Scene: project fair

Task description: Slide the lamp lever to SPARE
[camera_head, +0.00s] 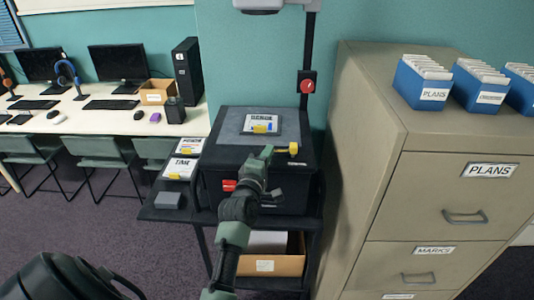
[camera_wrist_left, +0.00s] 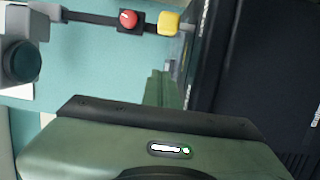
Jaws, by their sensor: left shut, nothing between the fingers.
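The lamp lever appears to be the yellow-knobbed handle (camera_head: 293,148) at the right of the black projector's (camera_head: 285,190) top. Its yellow knob (camera_wrist_left: 168,23) also shows near the top of the left wrist view. I cannot read any SPARE marking. My left gripper (camera_head: 267,152) is shut and empty, just left of the knob in the head view and apart from it in the picture. In the left wrist view, its green fingers (camera_wrist_left: 163,90) point up toward the knob, with a visible gap. My right gripper is not in view.
A post with a red knob (camera_head: 308,86) rises behind the projector. A tall filing cabinet (camera_head: 365,130) with blue card boxes (camera_head: 424,82) stands close on the right. Cards (camera_head: 180,168) and a grey block (camera_head: 168,200) lie on the left shelf. A computer desk (camera_head: 90,125) is farther left.

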